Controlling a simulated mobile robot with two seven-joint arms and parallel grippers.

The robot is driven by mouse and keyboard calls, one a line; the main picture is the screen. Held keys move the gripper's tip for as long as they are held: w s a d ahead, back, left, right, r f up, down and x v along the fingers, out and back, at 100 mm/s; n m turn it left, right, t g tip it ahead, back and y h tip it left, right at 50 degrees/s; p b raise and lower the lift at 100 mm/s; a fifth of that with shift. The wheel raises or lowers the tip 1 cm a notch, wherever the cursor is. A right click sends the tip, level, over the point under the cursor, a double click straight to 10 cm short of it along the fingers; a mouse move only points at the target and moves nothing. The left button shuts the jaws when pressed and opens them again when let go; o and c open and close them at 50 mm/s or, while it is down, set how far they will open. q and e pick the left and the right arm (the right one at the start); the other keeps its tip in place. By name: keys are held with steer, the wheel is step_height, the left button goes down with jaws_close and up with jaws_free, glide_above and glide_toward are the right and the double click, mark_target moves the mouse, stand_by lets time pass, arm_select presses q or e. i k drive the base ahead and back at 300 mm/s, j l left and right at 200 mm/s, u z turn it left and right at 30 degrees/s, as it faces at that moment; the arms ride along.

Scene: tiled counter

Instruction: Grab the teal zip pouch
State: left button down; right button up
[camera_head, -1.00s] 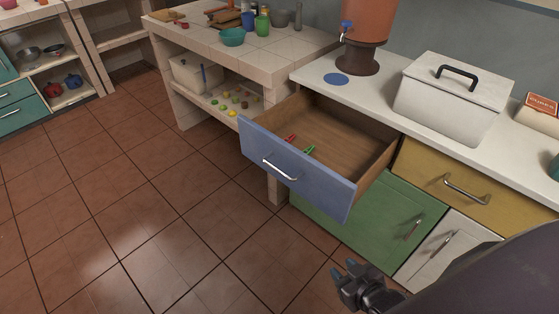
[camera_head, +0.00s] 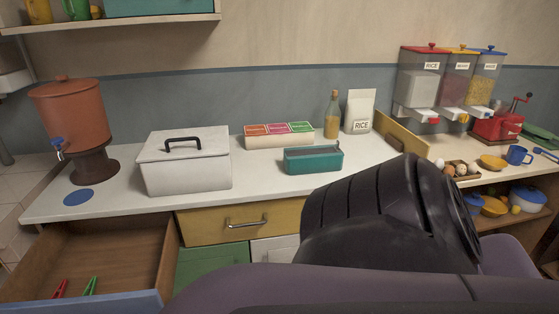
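A teal, box-shaped item (camera_head: 313,161) with a pale grey top sits on the white counter, right of centre. It looks like the teal pouch, but I cannot make out a zip. Nothing touches it. A large dark part of my own arm fills the lower right of the view, in front of the counter and below the teal item. Neither of my grippers shows.
A white lidded box (camera_head: 186,172), a tray of coloured packets (camera_head: 278,141), a bottle (camera_head: 332,118) and a rice bag (camera_head: 360,112) stand nearby. A drawer (camera_head: 132,250) with red and green clips is open at lower left.

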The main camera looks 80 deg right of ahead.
mark_target(307, 160)
steer(key=z, duration=2.5)
